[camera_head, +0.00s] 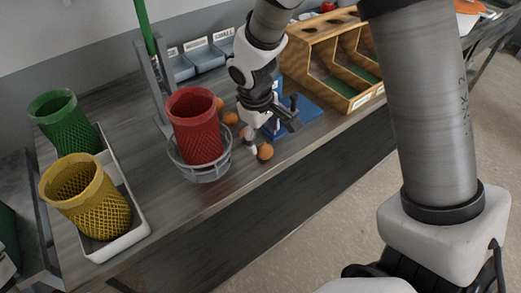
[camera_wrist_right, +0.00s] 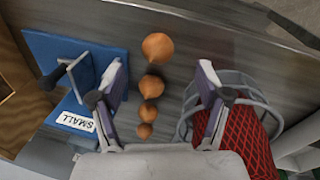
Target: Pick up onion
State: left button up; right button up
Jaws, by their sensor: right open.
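Several brown onions lie in a row on the grey table. The nearest onion (camera_head: 265,151) is by the table's front edge, and another onion (camera_head: 231,118) lies behind it. In the right wrist view, the largest onion (camera_wrist_right: 157,47) is at the top of the row, with smaller ones (camera_wrist_right: 151,86) below it. My right gripper (camera_head: 271,137) is open and empty over the row. Its fingers (camera_wrist_right: 160,76) stand on either side of the row, and no onion is seen gripped. My left gripper is not in view.
A red mesh basket (camera_head: 194,128) in a grey wire holder (camera_head: 202,174) stands left of the gripper. A blue stand labelled SMALL (camera_wrist_right: 60,50) is on the other side. A wooden divided rack (camera_head: 312,66) is behind right. Green and yellow baskets (camera_head: 88,195) stand in a white tray (camera_head: 135,205).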

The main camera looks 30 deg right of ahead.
aim_at(263, 146)
jog(key=f, duration=0.2)
jog(key=w+f, duration=0.1)
jog(key=f, duration=0.1)
jog(key=d+f, duration=0.1)
jog(key=f, duration=0.1)
jog(key=shift+w+f, duration=0.15)
jog(key=shift+f, duration=0.05)
jog(key=shift+s+d+f, duration=0.2)
jog(key=shift+f, duration=0.1)
jog(key=c, duration=1.2)
